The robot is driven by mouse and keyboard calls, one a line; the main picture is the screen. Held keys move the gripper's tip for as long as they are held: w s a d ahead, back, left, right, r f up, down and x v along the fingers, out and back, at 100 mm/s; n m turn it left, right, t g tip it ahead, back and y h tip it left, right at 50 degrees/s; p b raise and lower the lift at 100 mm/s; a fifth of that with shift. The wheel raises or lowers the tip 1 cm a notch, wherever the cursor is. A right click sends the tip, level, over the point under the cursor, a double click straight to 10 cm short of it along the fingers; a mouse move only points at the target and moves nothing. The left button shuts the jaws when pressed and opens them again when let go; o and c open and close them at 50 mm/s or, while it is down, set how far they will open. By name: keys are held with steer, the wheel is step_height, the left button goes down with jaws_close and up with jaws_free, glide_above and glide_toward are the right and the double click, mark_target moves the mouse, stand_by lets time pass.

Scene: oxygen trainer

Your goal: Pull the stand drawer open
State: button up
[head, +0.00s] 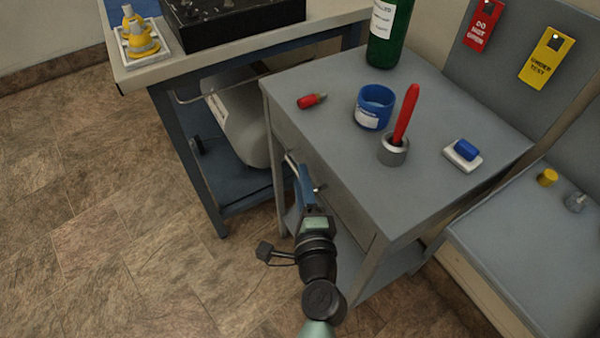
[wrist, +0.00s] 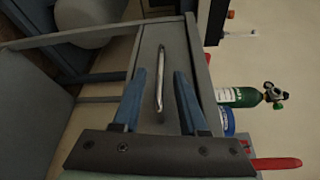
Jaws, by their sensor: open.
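The grey stand (head: 440,110) has a drawer (head: 345,208) below its top. The drawer front looks flush with the stand. In the wrist view the drawer front (wrist: 182,45) carries a silver bar handle (wrist: 160,85). My gripper (head: 298,172) is at the drawer front, and its own arm hides part of that front in the head view. In the wrist view my gripper (wrist: 160,73) is open, with one blue finger on each side of the handle. Both fingers look apart from the bar. I cannot tell how deep the handle sits between them.
A blue-framed bench (head: 180,120) stands to the left. Tiled floor (head: 110,220) is clear.

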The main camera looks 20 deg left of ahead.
steer(key=shift+x, duration=1.15)
jaws_close()
stand_by(0.6)
